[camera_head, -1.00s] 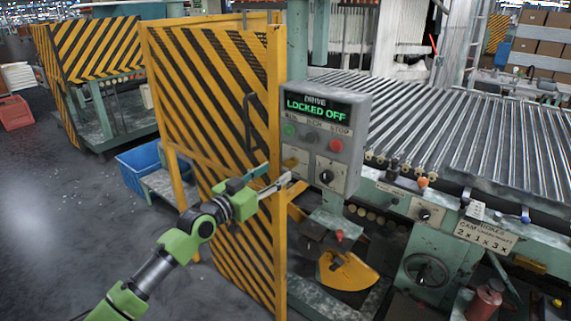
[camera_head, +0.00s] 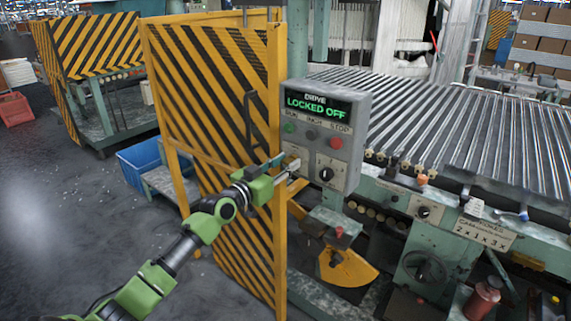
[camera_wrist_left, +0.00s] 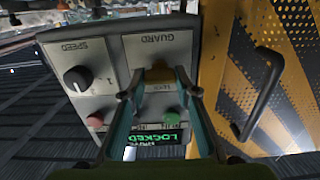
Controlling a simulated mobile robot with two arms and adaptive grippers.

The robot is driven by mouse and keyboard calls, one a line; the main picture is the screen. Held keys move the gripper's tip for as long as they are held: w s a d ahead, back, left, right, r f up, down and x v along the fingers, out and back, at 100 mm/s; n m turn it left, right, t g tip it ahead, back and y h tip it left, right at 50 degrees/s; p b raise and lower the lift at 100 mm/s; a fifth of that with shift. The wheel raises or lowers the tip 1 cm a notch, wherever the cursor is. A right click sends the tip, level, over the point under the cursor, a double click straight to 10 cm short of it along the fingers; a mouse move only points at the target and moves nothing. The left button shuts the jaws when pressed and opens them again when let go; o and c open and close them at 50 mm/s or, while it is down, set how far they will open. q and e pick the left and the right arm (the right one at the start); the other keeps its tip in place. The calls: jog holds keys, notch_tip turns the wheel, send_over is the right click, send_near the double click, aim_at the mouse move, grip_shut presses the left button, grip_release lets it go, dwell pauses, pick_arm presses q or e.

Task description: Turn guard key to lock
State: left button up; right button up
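The grey control box (camera_head: 352,110) stands at the right edge of the striped guard gate. Its display (camera_head: 318,104) reads "DRIVE LOCKED OFF" in green. The wrist view shows the box upside down, with the guard plate (camera_wrist_left: 174,48) and the yellow-brown guard key (camera_wrist_left: 160,74) in front of it. My left gripper (camera_head: 291,164) is at the lower left of the box. The gripper hides the key in the head view. My right gripper is not in view.
The yellow-black gate (camera_head: 225,110) with its dark handle (camera_head: 250,120) is close beside my left arm. The speed knob (camera_head: 326,174) sits right of the gripper, with the red stop button (camera_head: 336,143) above. A roller bed (camera_head: 460,130) lies to the right.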

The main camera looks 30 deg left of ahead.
pick_arm(q)
jog(key=shift+o, duration=0.2)
jog(key=shift+n, duration=0.3)
jog(key=n, duration=0.3)
jog(key=shift+n, duration=0.4)
jog(key=n, duration=0.4)
jog(key=shift+a+n+p, duration=0.15)
jog(key=shift+n+p, duration=0.15)
jog(key=shift+p, duration=0.05)
jog(key=n+p, duration=0.1)
jog(key=n, duration=0.3)
jog(key=n+p, duration=0.1)
jog(key=n, duration=0.3)
jog(key=shift+f+n, duration=0.15)
jog(key=shift+n, duration=0.45)
jog(key=shift+c, duration=0.2)
jog(key=o, duration=1.1)
